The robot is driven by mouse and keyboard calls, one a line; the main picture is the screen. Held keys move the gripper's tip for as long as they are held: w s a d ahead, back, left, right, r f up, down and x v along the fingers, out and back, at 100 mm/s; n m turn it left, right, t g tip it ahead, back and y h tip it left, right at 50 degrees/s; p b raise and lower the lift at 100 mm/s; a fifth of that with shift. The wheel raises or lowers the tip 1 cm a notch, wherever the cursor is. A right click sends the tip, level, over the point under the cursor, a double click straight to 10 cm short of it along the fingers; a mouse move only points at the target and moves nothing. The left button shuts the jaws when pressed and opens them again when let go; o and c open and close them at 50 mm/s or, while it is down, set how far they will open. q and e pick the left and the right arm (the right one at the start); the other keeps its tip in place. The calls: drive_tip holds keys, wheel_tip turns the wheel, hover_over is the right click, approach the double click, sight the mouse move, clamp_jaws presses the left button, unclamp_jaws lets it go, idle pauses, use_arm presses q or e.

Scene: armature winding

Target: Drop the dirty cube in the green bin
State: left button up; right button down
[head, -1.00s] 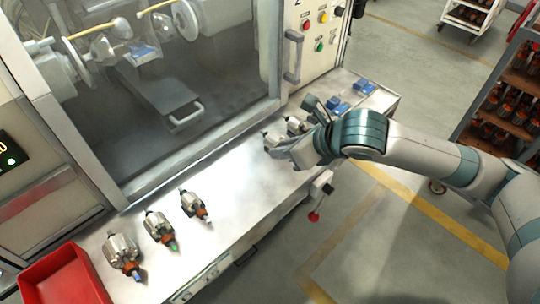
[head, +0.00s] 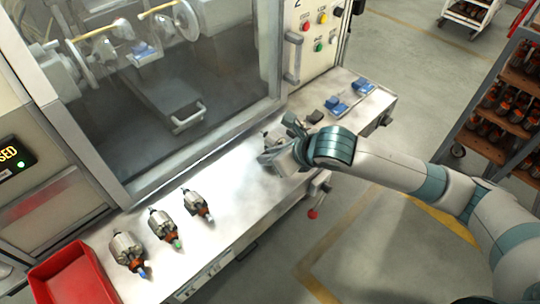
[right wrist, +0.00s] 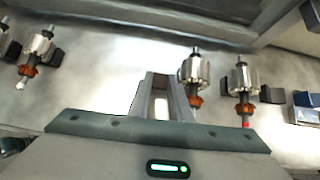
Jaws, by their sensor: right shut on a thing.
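No cube and no green bin show in either view. My right gripper (head: 278,148) is over the middle of the bench, low at the surface. The exact grip is hard to see. A red bin (head: 68,278) stands at the bench's near left end and looks empty. My left gripper is not in view.
Several other armatures, one nearby (head: 162,226), lie in a row beside the red bin. Blue blocks (head: 337,107) sit at the bench's far right. The machine's glass door (head: 180,100) borders the bench. The bench between the row and my gripper is clear.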

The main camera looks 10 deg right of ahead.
drive_tip(key=shift+f, duration=0.7)
drive_tip(key=shift+f, duration=0.15)
drive_tip(key=c, duration=1.9)
unclamp_jaws()
drive_tip(key=shift+r, duration=0.2)
drive_tip(key=b+v, duration=0.2)
drive_tip(key=v, duration=1)
drive_tip(key=shift+b, duration=0.4)
drive_tip(key=shift+o, duration=0.3)
